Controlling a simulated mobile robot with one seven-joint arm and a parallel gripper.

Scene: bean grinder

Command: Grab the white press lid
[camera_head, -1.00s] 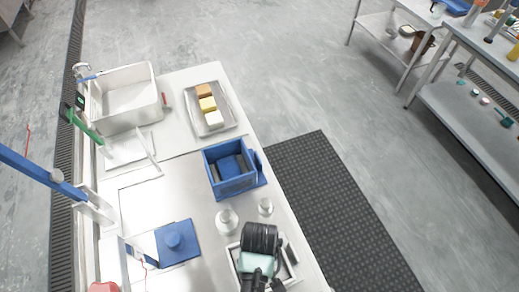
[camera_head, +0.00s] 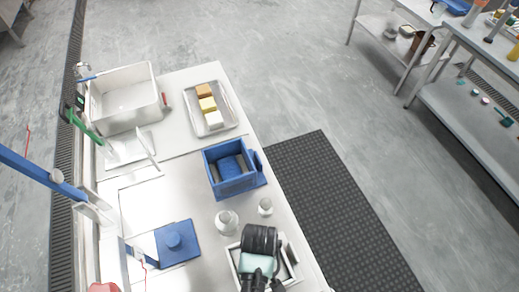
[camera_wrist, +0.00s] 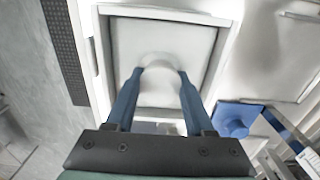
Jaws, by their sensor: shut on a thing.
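The white press lid (camera_wrist: 155,35) is a pale square plate with a round knob, seen in the wrist view. It lies within a square white frame (camera_wrist: 220,60), with a dark gap along its edges. My gripper (camera_wrist: 161,71) is above it, with its two blue fingers on either side of the knob, shut on it. In the head view my gripper and wrist (camera_head: 260,262) cover most of the lid, and only the white frame (camera_head: 292,250) shows around them. Whether the lid is lifted at all, I cannot tell.
A blue lid with a knob (camera_head: 178,243) lies to the left and a blue open box (camera_head: 230,170) stands farther back. Two small white pieces (camera_head: 227,221) (camera_head: 265,207) stand close behind my gripper. A tray (camera_head: 226,101) with blocks is at the back.

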